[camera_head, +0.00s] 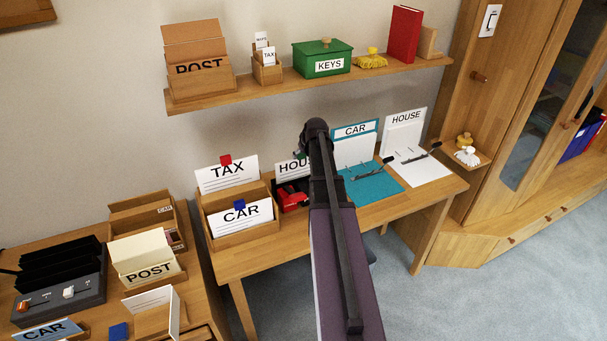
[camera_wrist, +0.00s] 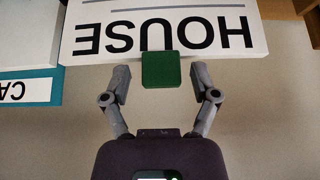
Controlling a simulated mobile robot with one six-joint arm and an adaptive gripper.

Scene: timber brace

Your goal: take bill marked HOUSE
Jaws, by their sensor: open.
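The bill marked HOUSE is a white card with black letters. In the head view the HOUSE bill (camera_head: 285,169) stands in a holder on the desk, its right part hidden behind my arm. In the wrist view the HOUSE bill (camera_wrist: 95,33) appears upside down, with a green block (camera_wrist: 161,70) at its edge. My gripper (camera_wrist: 161,82) is open, one finger on each side of the green block, with gaps visible between fingers and block. In the head view my arm mostly hides the gripper.
Left of it stand a TAX bill (camera_head: 227,175) with a red block and a CAR bill (camera_head: 240,217) with a blue block. To the right are a blue CAR board (camera_head: 355,131) and a white HOUSE board (camera_head: 405,119). A loaded shelf (camera_head: 270,91) runs above.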

